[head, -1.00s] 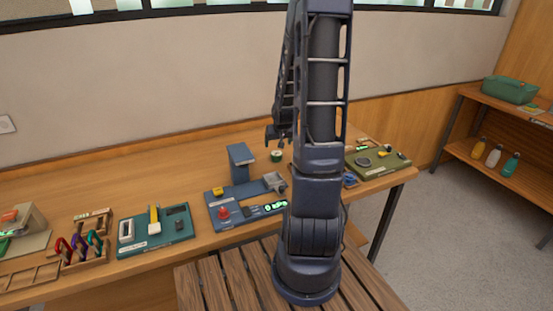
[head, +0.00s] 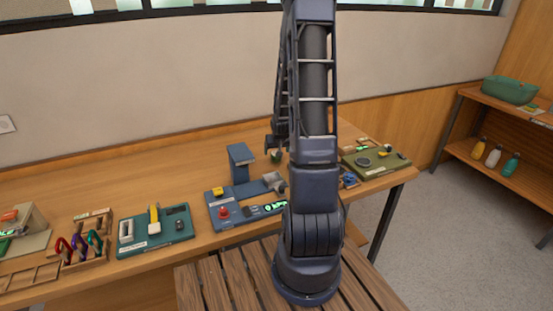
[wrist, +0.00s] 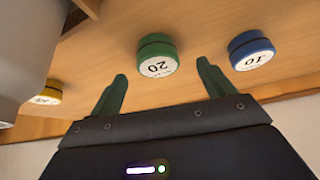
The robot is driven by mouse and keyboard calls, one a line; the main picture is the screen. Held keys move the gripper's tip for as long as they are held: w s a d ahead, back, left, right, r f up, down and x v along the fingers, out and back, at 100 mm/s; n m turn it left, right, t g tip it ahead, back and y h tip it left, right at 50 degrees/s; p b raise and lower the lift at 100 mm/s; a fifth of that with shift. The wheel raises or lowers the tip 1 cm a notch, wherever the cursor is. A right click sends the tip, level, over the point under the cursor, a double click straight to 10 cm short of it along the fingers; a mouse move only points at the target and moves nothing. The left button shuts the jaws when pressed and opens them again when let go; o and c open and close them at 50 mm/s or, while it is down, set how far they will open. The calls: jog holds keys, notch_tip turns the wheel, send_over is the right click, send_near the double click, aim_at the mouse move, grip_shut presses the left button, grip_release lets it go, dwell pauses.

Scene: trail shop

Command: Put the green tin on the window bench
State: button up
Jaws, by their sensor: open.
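The green tin (wrist: 158,52) has a pale label reading 20 and stands on the wooden bench top in the wrist view. In the head view the green tin (head: 276,156) shows small, partly hidden by my gripper (head: 272,146). My gripper (wrist: 162,72) is open and empty, with its two green fingers either side of the tin in the picture. The tin appears at or just past the fingertips; I cannot tell any contact. The long wooden bench (head: 110,180) runs along the wall below the window; the frames do not confirm it is the window bench.
A blue tin (wrist: 251,50) labelled 10 is close to the right finger. A yellow tin (wrist: 47,93) is farther left. A blue stand (head: 240,165) is left of my gripper. Several boards line the bench front. A shelf (head: 505,110) at the right holds bottles and a green box.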

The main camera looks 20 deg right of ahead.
jog(key=shift+x, duration=1.95)
jog(key=c, duration=1.1)
jog(key=shift+c, duration=0.2)
jog(key=shift+r, duration=0.1)
notch_tip(320, 180, up, 20)
jog(key=w+a+f, duration=0.5)
jog(key=w+a, duration=0.2)
jog(key=w+a+f+m, duration=0.1)
jog(key=w+a+f, duration=0.4)
jog(key=w+a, duration=0.3)
jog(key=shift+w+h, duration=0.15)
jog(key=shift+h, duration=0.15)
